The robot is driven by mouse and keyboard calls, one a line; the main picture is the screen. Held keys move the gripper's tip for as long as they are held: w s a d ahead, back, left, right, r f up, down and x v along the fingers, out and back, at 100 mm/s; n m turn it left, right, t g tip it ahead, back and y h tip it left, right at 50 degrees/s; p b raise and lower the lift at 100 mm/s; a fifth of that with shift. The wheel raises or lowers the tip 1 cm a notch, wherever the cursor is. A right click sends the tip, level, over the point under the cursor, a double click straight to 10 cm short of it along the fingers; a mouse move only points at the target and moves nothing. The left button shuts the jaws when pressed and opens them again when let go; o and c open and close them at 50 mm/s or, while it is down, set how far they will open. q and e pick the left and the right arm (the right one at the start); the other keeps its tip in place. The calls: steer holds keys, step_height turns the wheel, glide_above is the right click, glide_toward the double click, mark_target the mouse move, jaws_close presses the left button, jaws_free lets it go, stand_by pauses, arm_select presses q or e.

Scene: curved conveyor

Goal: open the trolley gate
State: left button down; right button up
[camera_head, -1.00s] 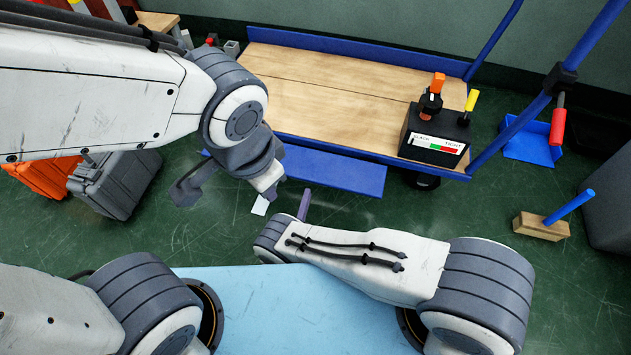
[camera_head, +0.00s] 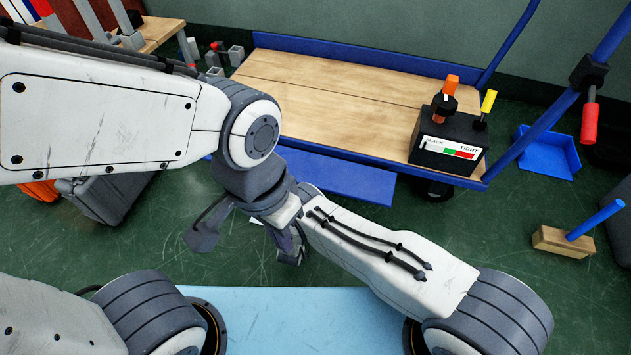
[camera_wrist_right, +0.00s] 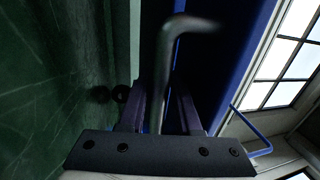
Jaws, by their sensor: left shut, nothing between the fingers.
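The trolley has a wooden deck (camera_head: 330,100) inside a blue frame, at the upper middle of the head view. A blue panel (camera_head: 338,178) lies along its near side, below the deck edge; I cannot tell whether this is the gate. My left gripper (camera_head: 205,237) is shut and empty, above the floor in front of the trolley. My right forearm reaches up beside the left wrist, which partly hides its end. In the right wrist view, my right gripper (camera_wrist_right: 160,95) is open, with a bent metal rod (camera_wrist_right: 165,70) between its fingers, visibly apart from them. A blue surface (camera_wrist_right: 215,65) stands beside it.
A black box with knobs (camera_head: 447,145) stands on the deck's right end. A blue dustpan (camera_head: 548,153) and a wooden block with a blue handle (camera_head: 565,243) lie to the right. Grey cases (camera_head: 105,195) stand left. A light blue surface (camera_head: 300,315) is nearest me.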

steer(key=shift+w+d+r, duration=0.1)
steer(key=shift+w+d, duration=0.05)
steer(key=shift+w, duration=0.15)
jaws_close()
stand_by(1.3)
